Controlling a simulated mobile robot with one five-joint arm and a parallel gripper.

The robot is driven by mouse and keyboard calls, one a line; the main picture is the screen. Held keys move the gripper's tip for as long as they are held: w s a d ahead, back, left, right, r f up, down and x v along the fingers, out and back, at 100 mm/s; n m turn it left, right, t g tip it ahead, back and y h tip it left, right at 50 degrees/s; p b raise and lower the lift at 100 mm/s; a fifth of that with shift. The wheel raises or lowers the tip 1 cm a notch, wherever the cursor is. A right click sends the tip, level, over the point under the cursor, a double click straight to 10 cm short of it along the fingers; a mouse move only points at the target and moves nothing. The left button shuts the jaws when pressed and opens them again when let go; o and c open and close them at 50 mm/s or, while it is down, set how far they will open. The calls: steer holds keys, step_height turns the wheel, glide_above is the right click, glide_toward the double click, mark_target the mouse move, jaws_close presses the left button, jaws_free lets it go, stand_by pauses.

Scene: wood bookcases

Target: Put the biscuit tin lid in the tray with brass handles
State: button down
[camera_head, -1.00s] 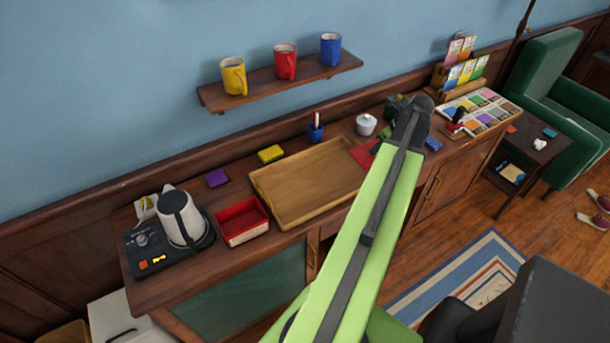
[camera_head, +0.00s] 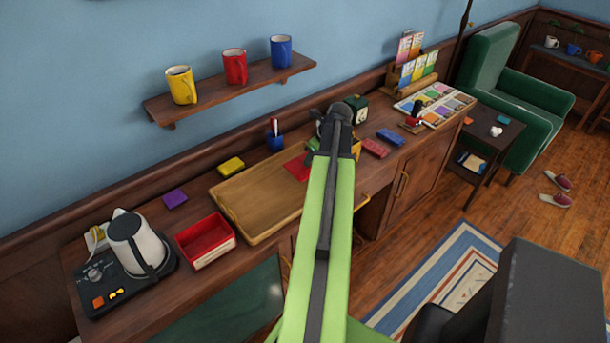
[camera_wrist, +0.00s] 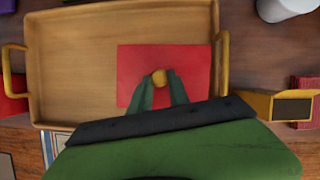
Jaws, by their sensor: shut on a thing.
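The biscuit tin lid is a flat red square (camera_wrist: 135,62) with a small brass-coloured knob, seen in the wrist view. My gripper (camera_wrist: 160,88) is shut on that knob. The wooden tray with brass handles (camera_wrist: 70,22) lies under the lid, which is over the tray's right part, close to the right handle (camera_wrist: 222,62). I cannot tell whether the lid is above the tray floor or touching it. In the head view, part of the lid (camera_head: 297,169) shows over the right end of the tray (camera_head: 236,212); my arm hides the rest and the fingertips.
A red bin (camera_head: 206,241) and a kettle (camera_head: 135,242) stand left of the tray. A yellow block (camera_head: 231,166) and a pen cup (camera_head: 276,142) are behind it. A red block (camera_head: 375,148) and a blue block (camera_head: 390,137) lie to the right. A mug shelf (camera_head: 232,88) hangs above.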

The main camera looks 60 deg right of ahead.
steer(key=shift+w+d+f, duration=0.2)
steer(key=shift+w+f, duration=0.4)
steer(key=shift+w, duration=0.35)
step_height(320, 180, down, 4)
steer(key=b, duration=0.4)
steer(key=shift+f+b, duration=0.2)
steer(key=shift+b, duration=0.2)
steer(key=shift+r, duration=0.25)
steer(key=shift+f, duration=0.15)
steer(key=c, duration=1.2)
jaws_free()
steer(key=shift+c, duration=0.2)
